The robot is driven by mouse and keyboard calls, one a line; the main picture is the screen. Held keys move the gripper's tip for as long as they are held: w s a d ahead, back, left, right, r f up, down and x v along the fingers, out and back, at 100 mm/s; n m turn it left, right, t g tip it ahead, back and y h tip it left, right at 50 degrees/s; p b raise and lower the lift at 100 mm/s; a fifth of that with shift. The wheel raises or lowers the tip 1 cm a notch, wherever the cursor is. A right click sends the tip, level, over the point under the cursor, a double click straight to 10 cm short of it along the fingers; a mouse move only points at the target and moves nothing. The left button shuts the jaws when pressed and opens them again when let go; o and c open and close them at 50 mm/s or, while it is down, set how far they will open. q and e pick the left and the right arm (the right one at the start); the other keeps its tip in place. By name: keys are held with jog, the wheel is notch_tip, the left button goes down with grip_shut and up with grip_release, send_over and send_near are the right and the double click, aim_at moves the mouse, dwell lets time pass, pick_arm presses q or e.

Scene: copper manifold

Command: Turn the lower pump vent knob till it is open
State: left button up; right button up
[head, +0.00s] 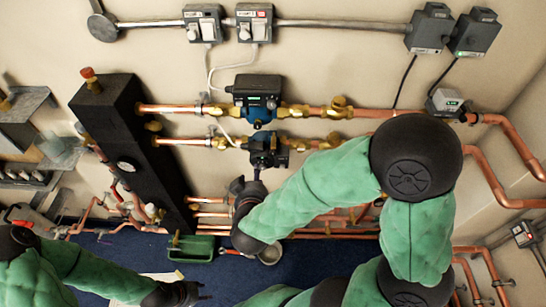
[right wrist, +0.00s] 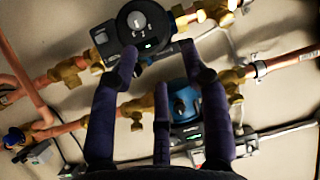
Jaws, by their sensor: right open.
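The lower pump (head: 268,150) sits in the lower copper line on the wall in the head view. In the right wrist view, which is turned over, its dark round face (right wrist: 150,35) is at the top, with a grey dial-like knob (right wrist: 136,20). I cannot tell for sure that this is the vent knob. My right gripper (head: 257,175) is just below the pump, partly hidden by my arm. In the right wrist view its fingers (right wrist: 158,66) are open and empty, tips close to the pump face; contact is unclear. My left gripper (head: 198,292) is low, away from the pump; its jaws are unclear.
The upper pump (head: 257,95) is just above. Brass valves (head: 312,112) flank both pumps. A black column (head: 115,110) stands at left. Copper pipes (head: 505,140) run at right.

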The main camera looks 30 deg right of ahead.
aim_at(273, 154)
jog(key=s+d+r+m+h, duration=0.1)
jog(key=s+d+r+h, duration=0.1)
jog(key=s+d+r, duration=0.15)
jog(key=b+x, duration=0.4)
jog(key=x, duration=0.4)
jog(key=shift+w+d+f+b, duration=0.1)
jog(key=shift+w+b, duration=0.2)
jog(key=shift+w+d, duration=0.2)
jog(key=shift+w, duration=0.1)
grip_shut()
